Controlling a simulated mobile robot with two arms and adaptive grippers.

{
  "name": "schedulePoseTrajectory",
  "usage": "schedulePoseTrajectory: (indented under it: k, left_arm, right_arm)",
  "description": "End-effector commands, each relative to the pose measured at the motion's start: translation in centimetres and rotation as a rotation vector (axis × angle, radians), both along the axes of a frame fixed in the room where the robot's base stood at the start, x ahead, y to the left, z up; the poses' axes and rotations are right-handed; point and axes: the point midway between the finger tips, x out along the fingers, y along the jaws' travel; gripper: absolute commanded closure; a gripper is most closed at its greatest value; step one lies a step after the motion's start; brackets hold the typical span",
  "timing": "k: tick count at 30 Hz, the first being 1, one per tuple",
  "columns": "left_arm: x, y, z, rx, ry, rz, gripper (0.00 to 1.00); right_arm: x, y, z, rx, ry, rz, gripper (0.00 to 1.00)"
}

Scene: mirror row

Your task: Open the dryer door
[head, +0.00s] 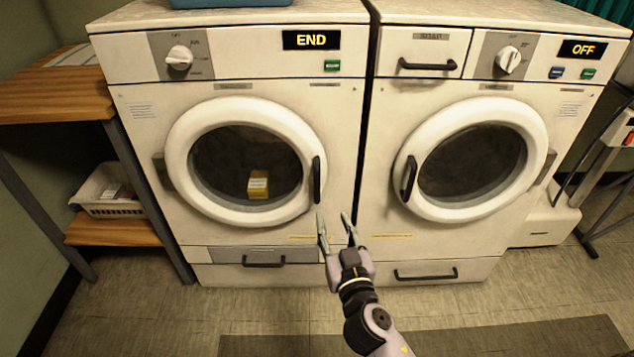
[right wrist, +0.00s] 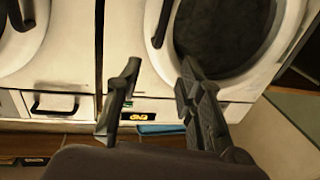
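The dryer (head: 235,72) is the left white machine in the head view, and its display reads END. Its round door (head: 182,140) looks shut. The dark upright door handle (head: 316,180) is on the door's right side; it also shows at the top of the right wrist view (right wrist: 160,25), where the machines appear upside down. My right gripper (head: 333,220) is open and empty, just below and slightly right of the handle, apart from it in the picture. Its two fingers are spread in the wrist view (right wrist: 160,72). My left gripper is not in view.
A second white machine (head: 388,85) reading OFF stands close on the right, with its own door handle (head: 409,178). A yellow box (head: 258,185) shows at the dryer's window. A wooden shelf (head: 112,233) with a white basket (head: 85,195) stands left. Floor in front is clear.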

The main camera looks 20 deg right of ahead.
Motion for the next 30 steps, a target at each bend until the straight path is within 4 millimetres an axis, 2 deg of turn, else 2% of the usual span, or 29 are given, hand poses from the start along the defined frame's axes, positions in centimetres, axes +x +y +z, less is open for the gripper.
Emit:
schedulePoseTrajectory:
  k: [5, 10, 21, 25, 30]
  left_arm:
    - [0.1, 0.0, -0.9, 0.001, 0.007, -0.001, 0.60]
    - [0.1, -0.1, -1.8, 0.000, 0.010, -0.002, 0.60]
    - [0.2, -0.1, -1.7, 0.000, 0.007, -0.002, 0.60]
    - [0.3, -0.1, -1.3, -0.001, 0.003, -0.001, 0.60]
    - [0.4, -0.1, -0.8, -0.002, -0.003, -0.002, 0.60]
  right_arm:
    - [2.7, -0.2, 0.3, -0.003, -0.002, 0.001, 0.65]
    - [6.4, -0.5, 0.2, -0.004, 0.000, 0.001, 0.65]
    - [14.0, -1.2, 0.0, -0.004, 0.002, 0.000, 0.65]
    - [15.6, -1.3, -0.1, -0.003, 0.003, 0.001, 0.65]
    - [16.7, -1.4, -0.1, -0.001, 0.004, 0.001, 0.65]
